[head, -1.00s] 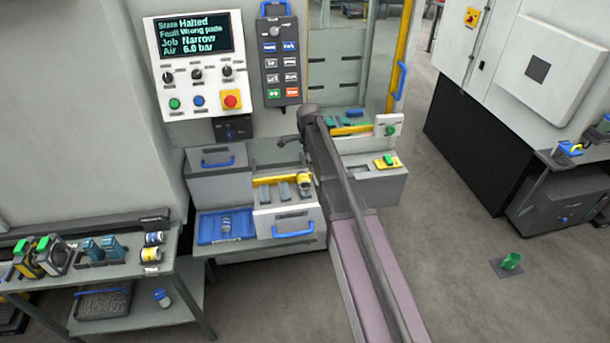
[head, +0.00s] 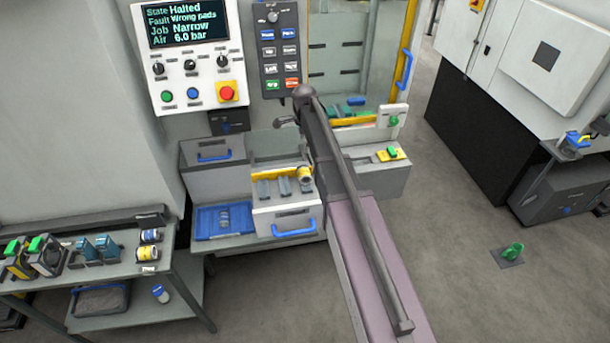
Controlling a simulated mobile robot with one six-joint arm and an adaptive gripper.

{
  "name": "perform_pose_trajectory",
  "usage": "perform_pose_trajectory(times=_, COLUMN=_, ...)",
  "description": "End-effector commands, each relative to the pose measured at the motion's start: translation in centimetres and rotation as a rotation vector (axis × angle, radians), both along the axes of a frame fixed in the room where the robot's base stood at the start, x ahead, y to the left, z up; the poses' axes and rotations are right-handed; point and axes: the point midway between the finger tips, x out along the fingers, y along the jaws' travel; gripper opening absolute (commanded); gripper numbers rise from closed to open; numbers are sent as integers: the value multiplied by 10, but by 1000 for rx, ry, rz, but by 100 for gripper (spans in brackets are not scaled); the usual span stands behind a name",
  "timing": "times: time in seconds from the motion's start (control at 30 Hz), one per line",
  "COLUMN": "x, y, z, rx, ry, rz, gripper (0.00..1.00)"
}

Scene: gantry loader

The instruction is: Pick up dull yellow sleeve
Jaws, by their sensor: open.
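A small yellow cylinder with a pale end (head: 305,175) stands at the right end of the open white drawer of the machine; it looks like the dull yellow sleeve, though it is too small to be sure. More banded cylinders, one above the other in the picture, are at the right end of the left bench: an upper one (head: 150,236) and a lower one (head: 148,253). My gripper (head: 284,122) is small and dark at the far end of my arm, above and behind the drawer. It is open, seems empty, and is apart from the yellow cylinder. Its fingers are barely distinguishable.
The drawer (head: 290,219) also holds grey pads. A blue tray (head: 222,235) lies left of it. The control panel (head: 190,70) reads Halted, Wrong pads. The left bench (head: 185,268) carries several green and blue blocks. A green part (head: 512,250) sits on the right floor, which is mostly clear.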

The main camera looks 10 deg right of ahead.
Motion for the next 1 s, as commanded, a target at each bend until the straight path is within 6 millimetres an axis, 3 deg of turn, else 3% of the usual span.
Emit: perform_pose_trajectory(times=1.0, x=0, y=-3, z=-71, rx=0, ry=0, rz=-3, gripper=100)
